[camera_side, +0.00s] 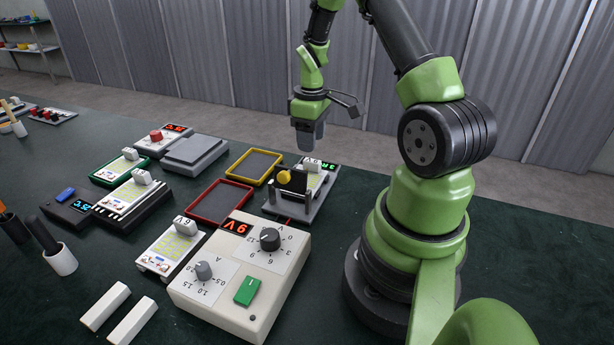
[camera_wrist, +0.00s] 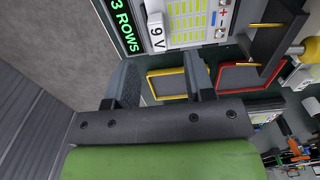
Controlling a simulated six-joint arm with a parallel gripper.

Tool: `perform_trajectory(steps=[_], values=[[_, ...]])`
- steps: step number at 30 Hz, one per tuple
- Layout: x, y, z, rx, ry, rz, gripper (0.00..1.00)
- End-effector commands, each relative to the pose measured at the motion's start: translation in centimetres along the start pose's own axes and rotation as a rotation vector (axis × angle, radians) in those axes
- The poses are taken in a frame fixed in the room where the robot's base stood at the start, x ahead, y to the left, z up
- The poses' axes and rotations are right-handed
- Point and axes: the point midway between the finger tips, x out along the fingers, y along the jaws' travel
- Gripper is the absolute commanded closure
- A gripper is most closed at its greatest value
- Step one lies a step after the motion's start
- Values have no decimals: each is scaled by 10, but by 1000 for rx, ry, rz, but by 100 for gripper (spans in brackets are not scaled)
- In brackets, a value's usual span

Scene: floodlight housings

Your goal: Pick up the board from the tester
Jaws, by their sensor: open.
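The tester (camera_side: 273,204) is a grey fixture left of my arm's base, with a green lit display and a dark clamp plate (camera_side: 292,181) with a yellow knob. The board (camera_side: 316,181), white with yellow light rows, lies in the tester, partly hidden by the clamp plate. In the wrist view the board (camera_wrist: 186,30) shows its rows and a block marked 9 V, beside the display reading "3 ROWS". My gripper (camera_side: 308,137) is above and behind the tester, apart from the board. In the wrist view its two fingers (camera_wrist: 160,78) are spread with nothing held between them.
A yellow-rimmed tray (camera_side: 238,174) and a red-rimmed tray (camera_side: 203,216) lie left of the tester. A cream power supply (camera_side: 252,296) reading 9V stands in front. Another similar board (camera_side: 168,249) lies left of it. A grey platform (camera_side: 195,150) is further left.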

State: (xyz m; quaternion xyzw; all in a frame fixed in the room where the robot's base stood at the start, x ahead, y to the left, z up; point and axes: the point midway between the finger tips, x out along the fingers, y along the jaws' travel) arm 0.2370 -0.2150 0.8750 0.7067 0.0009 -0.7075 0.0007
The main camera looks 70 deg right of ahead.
Motion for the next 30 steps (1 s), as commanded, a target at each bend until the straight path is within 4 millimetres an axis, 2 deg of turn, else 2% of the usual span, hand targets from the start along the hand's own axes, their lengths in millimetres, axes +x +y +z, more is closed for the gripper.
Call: perform_trajectory(steps=[7, 15, 24, 26, 30], values=[[23, 0, -1, 2, -1, -2, 51], [61, 2, -4, 2, -1, -2, 51], [66, 2, -4, 2, 1, 0, 51], [66, 2, -4, 2, 1, 0, 63], [66, 2, -4, 2, 1, 0, 95]])
